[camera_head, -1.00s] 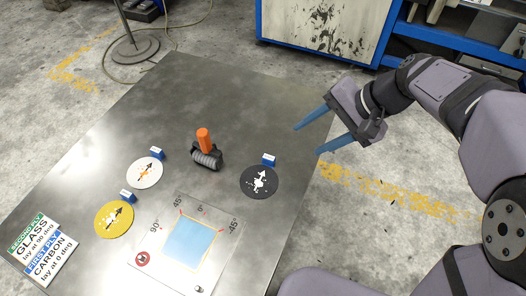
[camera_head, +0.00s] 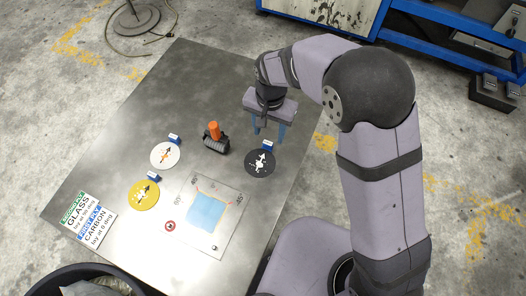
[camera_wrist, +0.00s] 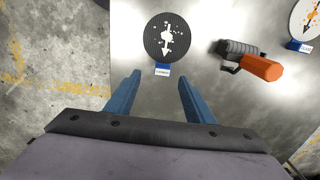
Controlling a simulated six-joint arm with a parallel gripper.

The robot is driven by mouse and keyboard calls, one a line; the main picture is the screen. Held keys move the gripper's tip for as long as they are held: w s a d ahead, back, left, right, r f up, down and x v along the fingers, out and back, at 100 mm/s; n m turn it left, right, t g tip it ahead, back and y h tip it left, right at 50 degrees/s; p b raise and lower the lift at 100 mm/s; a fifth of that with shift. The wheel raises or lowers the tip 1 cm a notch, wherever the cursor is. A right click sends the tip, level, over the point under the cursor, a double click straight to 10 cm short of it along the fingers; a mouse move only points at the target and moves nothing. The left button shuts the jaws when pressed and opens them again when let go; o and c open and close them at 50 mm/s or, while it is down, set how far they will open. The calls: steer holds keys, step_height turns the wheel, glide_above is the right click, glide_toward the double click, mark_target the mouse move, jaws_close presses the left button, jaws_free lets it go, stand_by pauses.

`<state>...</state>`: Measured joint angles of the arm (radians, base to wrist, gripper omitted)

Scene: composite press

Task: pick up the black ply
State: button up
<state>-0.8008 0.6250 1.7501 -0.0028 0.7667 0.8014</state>
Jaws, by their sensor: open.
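The black ply (camera_head: 259,164) is a round black disc with a white arrow and splatter mark, lying flat on the metal table near its right edge. A small blue tab (camera_head: 266,145) stands at its edge. The ply also shows in the wrist view (camera_wrist: 167,38), top centre, beyond the fingertips. My gripper (camera_head: 268,130) is open and empty, its two blue fingers pointing down above the table on the tab side of the ply. The fingers also show in the wrist view (camera_wrist: 157,84), apart from the ply and its tab.
An orange-handled roller (camera_head: 215,138) stands left of the ply. A white ply (camera_head: 165,155) and a yellow ply (camera_head: 144,195) lie further left, each with a blue tab. A plate with a blue sheet (camera_head: 206,211) lies in front. Instruction cards (camera_head: 86,219) lie at the left.

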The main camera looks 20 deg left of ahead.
mark_target(268, 143)
steer(key=shift+w+a+f+p, duration=0.1)
steer(key=shift+f+p, duration=0.2)
steer(key=shift+f, duration=0.9)
steer(key=shift+w+a+f+p, duration=0.15)
steer(key=shift+f+p, duration=0.1)
steer(key=shift+f, duration=0.95)
steer(key=shift+w+a+f+p, duration=0.1)
steer(key=shift+f+p, duration=0.2)
steer(key=shift+f, duration=0.9)
steer(key=c, duration=1.1)
